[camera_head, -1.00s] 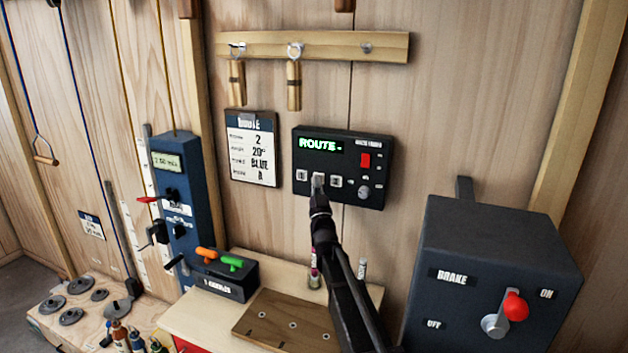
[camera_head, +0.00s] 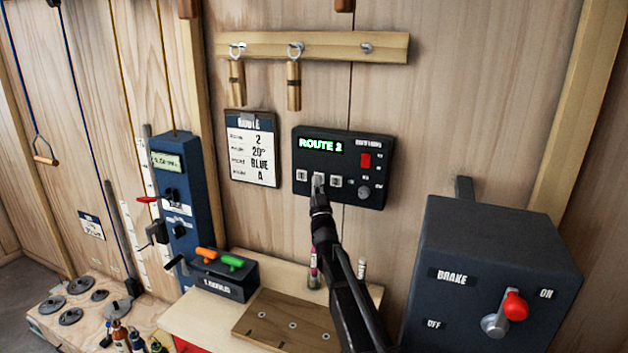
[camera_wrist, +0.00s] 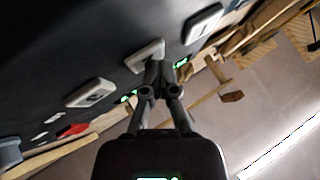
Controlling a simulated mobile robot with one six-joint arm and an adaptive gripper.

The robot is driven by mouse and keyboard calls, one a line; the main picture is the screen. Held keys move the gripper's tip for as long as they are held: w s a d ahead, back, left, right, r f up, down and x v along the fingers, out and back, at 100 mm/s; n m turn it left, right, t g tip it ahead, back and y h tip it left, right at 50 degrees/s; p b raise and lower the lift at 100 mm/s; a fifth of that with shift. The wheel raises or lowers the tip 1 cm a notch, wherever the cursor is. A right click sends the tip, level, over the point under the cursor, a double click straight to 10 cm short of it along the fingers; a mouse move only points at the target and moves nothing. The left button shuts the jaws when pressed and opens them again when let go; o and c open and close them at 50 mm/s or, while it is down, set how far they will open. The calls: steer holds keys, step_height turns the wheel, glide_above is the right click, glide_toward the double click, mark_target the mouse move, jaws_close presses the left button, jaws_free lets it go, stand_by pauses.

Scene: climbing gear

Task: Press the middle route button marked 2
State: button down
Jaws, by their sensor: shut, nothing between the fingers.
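The black route panel (camera_head: 343,166) is on the wooden wall, and its green display (camera_head: 320,144) reads "ROUTE 2". Three pale buttons sit in a row below the display. The middle button (camera_head: 318,179) is just above my gripper (camera_head: 319,190), which is shut and empty. In the wrist view, my gripper's fingertips (camera_wrist: 160,66) are at the lower edge of the middle button (camera_wrist: 146,55), close to it or touching; I cannot tell which. Neighbouring buttons (camera_wrist: 90,93) and (camera_wrist: 203,23) lie on either side. The fingers partly hide the middle button.
A route card (camera_head: 252,150) hangs left of the panel. A dark brake box (camera_head: 490,280) with a red-knobbed lever stands at the right. Below are a wooden bench and a box with orange and green handles (camera_head: 225,277). A peg rail (camera_head: 312,46) is above.

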steer(key=shift+s, duration=0.15)
steer(key=shift+s+a, duration=0.25)
steer(key=shift+s, duration=0.3)
steer(key=shift+s, duration=0.15)
steer(key=shift+s+a, duration=0.3)
steer(key=shift+s, duration=0.45)
steer(key=shift+s+a, duration=0.35)
steer(key=shift+s, duration=0.35)
steer(key=shift+s+a, duration=0.3)
steer(key=shift+s, duration=0.45)
steer(key=shift+f, duration=0.1)
